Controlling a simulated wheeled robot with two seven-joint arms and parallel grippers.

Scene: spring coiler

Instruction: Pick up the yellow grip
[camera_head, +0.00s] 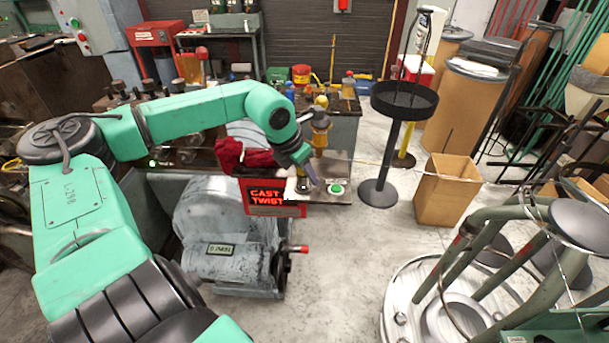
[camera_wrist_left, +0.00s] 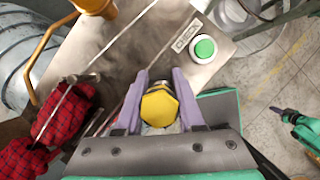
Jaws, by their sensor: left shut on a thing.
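The yellow grip (camera_wrist_left: 159,106) is a faceted yellow knob, seen from above between the two purple-grey fingers of my left gripper (camera_wrist_left: 160,92) in the left wrist view. The fingers are shut on its sides. In the head view my left gripper (camera_head: 306,176) is low over the metal plate beside the green button (camera_head: 336,189). The grip is mostly hidden there behind the fingers. A green part with a dark tip at the right of the left wrist view may be my right arm. Its jaws cannot be made out.
A red plaid cloth (camera_head: 243,156) lies left of the gripper. An amber-coloured post (camera_head: 320,130) stands just behind it. The sign box (camera_head: 270,198) is in front. A black round tray stand (camera_head: 404,101) and a cardboard box (camera_head: 446,190) stand to the right, with open floor between.

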